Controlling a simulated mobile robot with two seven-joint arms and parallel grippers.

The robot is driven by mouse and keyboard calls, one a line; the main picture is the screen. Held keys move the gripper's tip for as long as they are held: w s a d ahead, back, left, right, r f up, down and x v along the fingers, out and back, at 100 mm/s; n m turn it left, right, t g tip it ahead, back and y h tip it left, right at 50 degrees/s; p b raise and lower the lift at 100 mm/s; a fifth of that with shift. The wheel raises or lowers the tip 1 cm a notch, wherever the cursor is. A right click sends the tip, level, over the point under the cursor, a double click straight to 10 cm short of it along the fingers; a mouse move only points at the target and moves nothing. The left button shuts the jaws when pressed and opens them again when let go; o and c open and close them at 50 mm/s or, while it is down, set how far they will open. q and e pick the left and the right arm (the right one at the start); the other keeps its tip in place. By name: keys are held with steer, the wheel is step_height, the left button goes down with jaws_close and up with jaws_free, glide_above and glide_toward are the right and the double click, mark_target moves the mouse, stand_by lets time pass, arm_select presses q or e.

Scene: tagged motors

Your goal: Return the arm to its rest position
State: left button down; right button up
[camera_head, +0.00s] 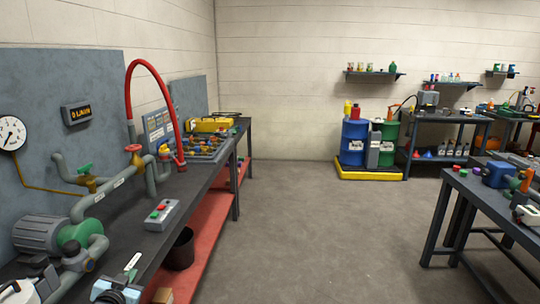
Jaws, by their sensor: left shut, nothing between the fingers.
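My left gripper (130,273) shows at the bottom left, low over the near end of the dark workbench (200,202). Its fingers are together with nothing between them. The rest of my left arm is mostly cut off by the bottom edge of the picture. A small white tag (132,262) shows just beyond the fingertips; I cannot tell whether they touch. A grey motor (40,235) with a green end and pipes stands on the bench, left of the gripper. My right gripper is not in view.
A button box (160,213) lies on the bench ahead of the gripper. A red hose (152,70) arches above the bench. A dark bin (181,250) stands on the red lower shelf (205,232). The grey floor in the middle is clear. Another table (466,187) stands at the right.

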arm_select(q)
steer(key=s+d+f+g+h, duration=0.1)
steer(key=s+d+f+g, duration=0.1)
steer(key=s+d+f, duration=0.5)
steer(key=s+d+f+g+h, duration=0.1)
steer(key=s+d+f, duration=0.2)
steer(key=s+f, duration=0.85)
steer(key=s+d+g, duration=0.1)
steer(key=s+d, duration=0.2)
steer(key=s, duration=0.6)
steer(key=s+d+f+g+h, duration=0.1)
steer(key=s+d, duration=0.1)
steer(key=s, duration=0.7)
steer(key=s+d+f+g, duration=0.1)
steer(key=s+d, duration=0.2)
steer(key=s, duration=0.6)
steer(key=shift+d+n+h, duration=0.3)
steer(key=shift+n, duration=0.1)
